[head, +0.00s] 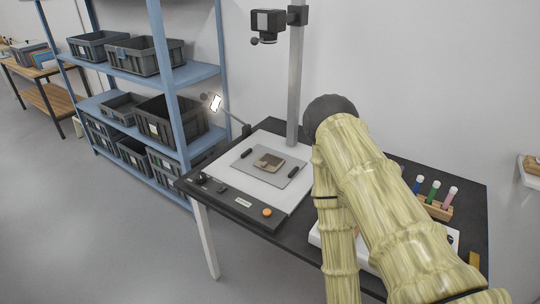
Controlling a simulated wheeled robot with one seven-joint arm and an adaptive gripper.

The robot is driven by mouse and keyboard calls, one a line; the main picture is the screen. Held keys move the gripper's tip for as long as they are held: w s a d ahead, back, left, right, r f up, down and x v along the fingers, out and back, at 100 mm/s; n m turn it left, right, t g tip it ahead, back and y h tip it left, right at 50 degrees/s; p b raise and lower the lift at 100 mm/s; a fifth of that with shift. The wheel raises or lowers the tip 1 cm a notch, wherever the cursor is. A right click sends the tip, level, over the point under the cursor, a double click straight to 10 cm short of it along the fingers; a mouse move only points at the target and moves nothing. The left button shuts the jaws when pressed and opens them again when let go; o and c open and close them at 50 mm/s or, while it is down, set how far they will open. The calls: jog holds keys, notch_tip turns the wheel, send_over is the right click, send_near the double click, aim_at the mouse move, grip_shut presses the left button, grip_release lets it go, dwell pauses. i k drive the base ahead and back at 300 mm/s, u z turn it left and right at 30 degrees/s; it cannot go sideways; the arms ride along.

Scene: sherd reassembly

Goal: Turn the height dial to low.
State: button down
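A copy stand (230,200) with a pale top and a dark front panel stands on a black table. A small dark round knob (199,178) sits at the left end of the panel; it may be the height dial, but its marks and setting are too small to read. A round orange button (267,212) is at the panel's right end. My arm, with a bamboo-like surface, rises at the right of the stand, apart from the panel in the picture. My gripper does not show.
A sherd (269,162) lies on a grey plate on the stand. A grey column (296,75) carries a camera (267,24). A lamp (216,102) leans at the left. A blue shelf (170,75) with grey crates is close by. A tube rack (433,205) is right of my arm.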

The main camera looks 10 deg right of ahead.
aim_at(200, 177)
jog(key=u, duration=0.55)
jog(key=k, duration=1.25)
jog(key=z, duration=0.45)
jog(key=i, duration=1.6)
jog(key=u, duration=0.7)
